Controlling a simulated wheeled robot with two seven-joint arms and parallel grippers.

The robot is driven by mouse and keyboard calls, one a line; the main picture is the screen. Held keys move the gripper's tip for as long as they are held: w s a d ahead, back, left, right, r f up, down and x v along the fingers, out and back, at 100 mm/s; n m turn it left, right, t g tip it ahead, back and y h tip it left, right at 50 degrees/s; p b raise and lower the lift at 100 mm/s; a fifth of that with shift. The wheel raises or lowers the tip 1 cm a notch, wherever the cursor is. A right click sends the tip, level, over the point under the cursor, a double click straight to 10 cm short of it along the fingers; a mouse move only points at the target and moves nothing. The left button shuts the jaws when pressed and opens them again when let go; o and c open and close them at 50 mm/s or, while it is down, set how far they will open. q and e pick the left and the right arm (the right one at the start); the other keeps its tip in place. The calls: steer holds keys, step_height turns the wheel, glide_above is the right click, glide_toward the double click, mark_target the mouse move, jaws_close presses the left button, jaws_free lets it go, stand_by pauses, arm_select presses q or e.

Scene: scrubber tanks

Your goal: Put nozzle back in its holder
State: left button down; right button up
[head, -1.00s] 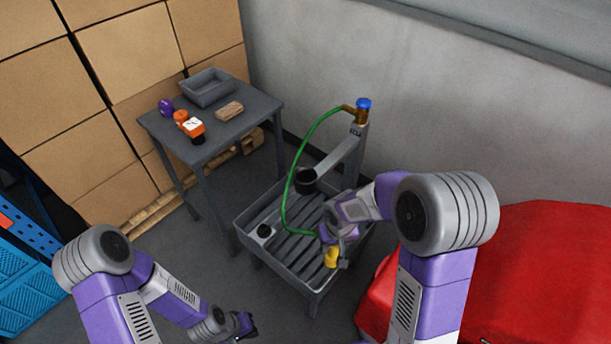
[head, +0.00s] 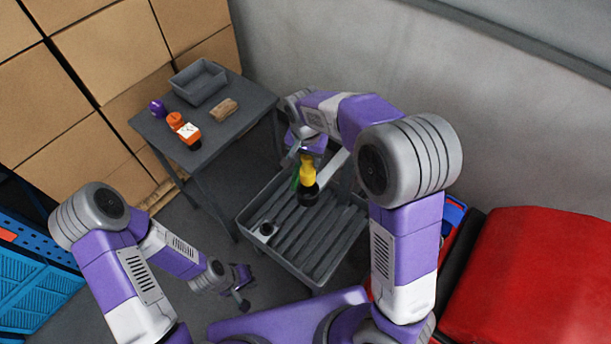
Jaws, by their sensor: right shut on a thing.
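The yellow nozzle (head: 307,171) is in my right gripper (head: 304,157), which is shut on it. The nozzle points down over the grey basin, with its lower end at the black round holder (head: 308,195). I cannot tell whether its tip is inside the holder or just above it. A short piece of green hose (head: 295,181) shows beside the nozzle; my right arm hides the rest of the hose and the tap post. My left gripper (head: 242,288) is low in front of the basin, away from the nozzle; its jaw opening is too small to read.
The grey slatted basin (head: 322,274) has a drain (head: 267,229) at its left. A dark table (head: 205,153) at the left bears a grey bin (head: 200,82), an orange tool (head: 184,130) and a brown block (head: 224,110). A red machine (head: 540,270) stands at the right.

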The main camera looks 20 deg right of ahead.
mark_target(309, 171)
steer(key=f, duration=0.1)
steer(key=s+f, duration=0.1)
steer(key=f, duration=0.1)
steer(key=shift+s, duration=0.1)
steer(key=f, duration=0.4)
steer(key=shift+w+f, duration=0.2)
steer(key=shift+f, duration=0.2)
arm_select(q)
steer(key=shift+s, duration=0.35)
steer(key=shift+f, duration=0.15)
arm_select(e)
steer(key=shift+f, duration=0.1)
steer(key=o, duration=1.3)
